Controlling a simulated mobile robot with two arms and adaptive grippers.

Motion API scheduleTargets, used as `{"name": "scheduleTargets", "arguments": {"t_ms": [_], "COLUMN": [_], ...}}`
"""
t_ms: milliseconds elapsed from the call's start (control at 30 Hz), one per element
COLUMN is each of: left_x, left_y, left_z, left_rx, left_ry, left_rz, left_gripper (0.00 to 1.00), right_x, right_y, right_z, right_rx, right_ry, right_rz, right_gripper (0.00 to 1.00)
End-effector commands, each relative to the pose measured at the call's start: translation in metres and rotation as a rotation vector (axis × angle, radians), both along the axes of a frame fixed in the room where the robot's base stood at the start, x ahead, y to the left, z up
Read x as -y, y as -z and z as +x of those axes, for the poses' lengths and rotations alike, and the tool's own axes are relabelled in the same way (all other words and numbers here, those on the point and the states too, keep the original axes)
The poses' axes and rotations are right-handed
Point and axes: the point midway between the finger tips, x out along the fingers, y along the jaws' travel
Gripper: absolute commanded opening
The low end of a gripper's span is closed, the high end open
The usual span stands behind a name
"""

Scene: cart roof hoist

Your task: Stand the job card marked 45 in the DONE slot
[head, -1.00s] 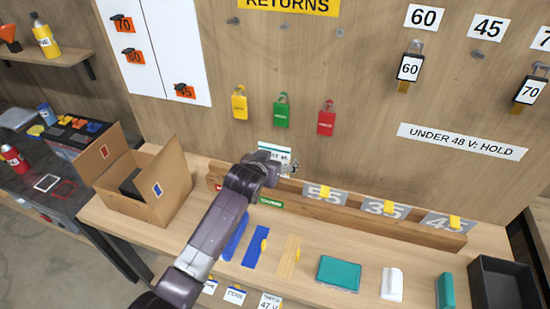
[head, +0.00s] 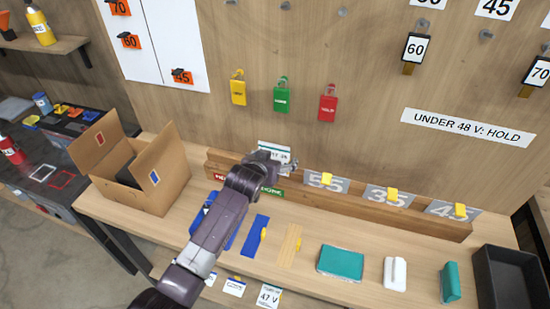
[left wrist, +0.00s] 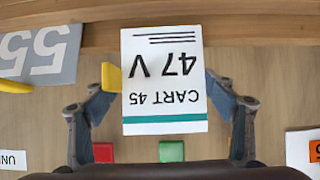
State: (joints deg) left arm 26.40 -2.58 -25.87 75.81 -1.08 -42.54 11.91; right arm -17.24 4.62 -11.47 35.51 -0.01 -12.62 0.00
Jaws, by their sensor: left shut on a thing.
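The white job card (left wrist: 165,55) reads CART 45 and 47 V, upside down in the left wrist view, with a green stripe. My left gripper (head: 284,162) is shut on it; its fingers are on both sides of the card in the wrist view. In the head view the card (head: 272,149) shows upright behind the gripper, at the long wooden rail (head: 340,208). Contact between card and rail cannot be told. A green label (head: 271,191) and a red label (head: 217,178) are on the rail's front; the green one's text is hard to read. My right gripper is out of view.
Grey plates 55 (head: 318,184), 35 (head: 385,196) and 45 (head: 450,209) with yellow clips stand along the rail. An open cardboard box (head: 150,195) stands left. Yellow (head: 238,92), green (head: 281,100) and red (head: 328,106) tags hang above. A black bin (head: 505,280) is right.

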Motion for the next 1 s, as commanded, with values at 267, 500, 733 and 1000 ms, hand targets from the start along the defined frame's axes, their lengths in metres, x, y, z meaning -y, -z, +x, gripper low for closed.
{"name": "scheduleTargets", "arguments": {"t_ms": [267,500,733,1000], "left_x": [0.0,0.0,0.0,0.0], "left_y": [0.002,0.01,0.017,0.025], "left_z": [0.0,0.0,0.0,0.0], "left_rx": [0.0,0.0,-0.001,0.0], "left_ry": [0.0,0.0,0.0,0.0], "left_rz": [0.0,0.0,0.0,0.0], "left_gripper": [0.6,0.6,0.6,0.6], "right_x": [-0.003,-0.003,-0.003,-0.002], "right_y": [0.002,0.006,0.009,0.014], "right_z": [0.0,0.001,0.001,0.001], "right_rx": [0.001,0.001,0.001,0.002], "right_ry": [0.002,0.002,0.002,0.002], "right_rz": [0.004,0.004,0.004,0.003], "right_gripper": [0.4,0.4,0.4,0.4]}}
